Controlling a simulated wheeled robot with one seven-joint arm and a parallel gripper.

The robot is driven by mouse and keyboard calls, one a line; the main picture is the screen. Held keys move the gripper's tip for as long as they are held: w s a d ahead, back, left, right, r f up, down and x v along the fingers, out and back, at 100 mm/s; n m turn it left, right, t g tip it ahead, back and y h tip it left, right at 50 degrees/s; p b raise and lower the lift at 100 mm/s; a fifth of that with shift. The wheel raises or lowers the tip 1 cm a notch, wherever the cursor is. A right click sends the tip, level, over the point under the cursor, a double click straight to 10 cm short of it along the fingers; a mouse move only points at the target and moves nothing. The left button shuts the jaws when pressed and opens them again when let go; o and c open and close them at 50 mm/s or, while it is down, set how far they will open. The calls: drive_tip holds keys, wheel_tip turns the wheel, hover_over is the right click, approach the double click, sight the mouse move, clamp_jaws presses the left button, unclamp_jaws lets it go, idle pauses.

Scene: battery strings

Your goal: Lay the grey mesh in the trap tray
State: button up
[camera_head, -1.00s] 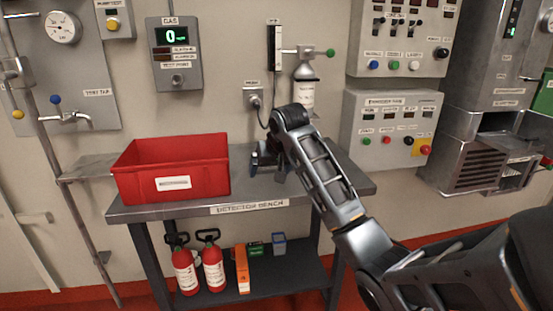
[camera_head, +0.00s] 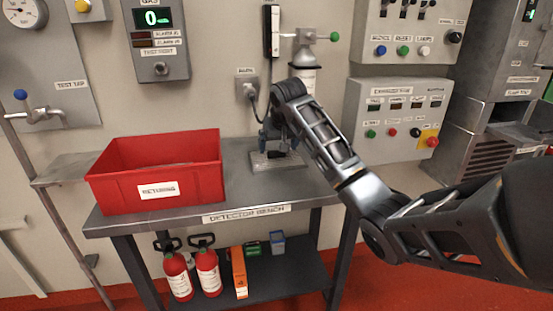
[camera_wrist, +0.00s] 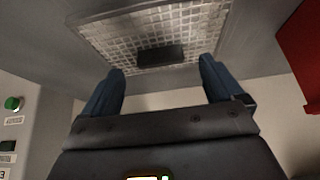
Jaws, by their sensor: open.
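The grey mesh (camera_head: 290,163) is a flat light-grey panel on the bench, right of the red bin. My gripper (camera_head: 272,146) is over the mesh, pointing down. Its blue fingers (camera_wrist: 162,80) are open, apart on either side of the dark block, with nothing clearly between them. I cannot tell whether they touch the mesh. I cannot pick out the trap tray for certain.
A red bin (camera_head: 158,192) stands on the left of the detector bench (camera_head: 215,209). A grey louvred unit (camera_head: 485,150) stands at right. Extinguishers (camera_head: 178,276) sit on the lower shelf.

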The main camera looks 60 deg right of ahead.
sight(277, 156)
drive_tip(key=shift+x, duration=1.45)
drive_tip(key=shift+c, duration=0.2)
